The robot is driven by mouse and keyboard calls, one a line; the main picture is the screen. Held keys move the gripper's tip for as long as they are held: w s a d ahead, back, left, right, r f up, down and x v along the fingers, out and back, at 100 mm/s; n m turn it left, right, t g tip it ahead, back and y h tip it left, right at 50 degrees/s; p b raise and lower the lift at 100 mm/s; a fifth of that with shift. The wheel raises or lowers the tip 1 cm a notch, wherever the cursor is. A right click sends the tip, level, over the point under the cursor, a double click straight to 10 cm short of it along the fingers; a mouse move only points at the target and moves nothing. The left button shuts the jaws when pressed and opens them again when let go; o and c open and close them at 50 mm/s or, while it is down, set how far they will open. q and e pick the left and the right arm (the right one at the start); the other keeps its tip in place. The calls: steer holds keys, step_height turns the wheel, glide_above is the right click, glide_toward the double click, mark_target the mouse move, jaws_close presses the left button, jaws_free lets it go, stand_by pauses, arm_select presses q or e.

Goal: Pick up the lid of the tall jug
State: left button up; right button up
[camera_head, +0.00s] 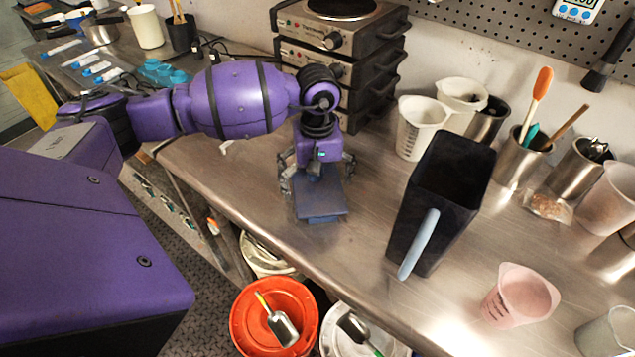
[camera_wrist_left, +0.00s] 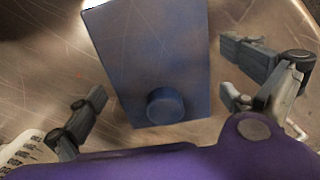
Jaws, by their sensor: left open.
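The tall jug (camera_head: 437,212) is black with a pale blue-grey handle and stands open-topped on the steel bench, right of my left gripper. Its lid is a flat blue-grey rectangular plate (camera_head: 322,203) lying on the bench apart from the jug. In the left wrist view the lid (camera_wrist_left: 150,58) shows a round knob (camera_wrist_left: 165,106) near its lower end. My left gripper (camera_head: 315,180) points down over the lid. In the left wrist view its fingers (camera_wrist_left: 172,98) are spread wide, one on each side of the lid, with the knob between them. My right gripper is not in view.
Stacked hot plates (camera_head: 338,62) stand behind my left arm. White measuring jugs (camera_head: 418,130), steel pots with tools (camera_head: 519,160) and a pink beaker (camera_head: 520,297) are to the right. An orange-lidded bucket (camera_head: 250,322) is below the bench's front edge. Bare bench surrounds the lid.

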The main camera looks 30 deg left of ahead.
arm_select(q)
steer(key=c, duration=1)
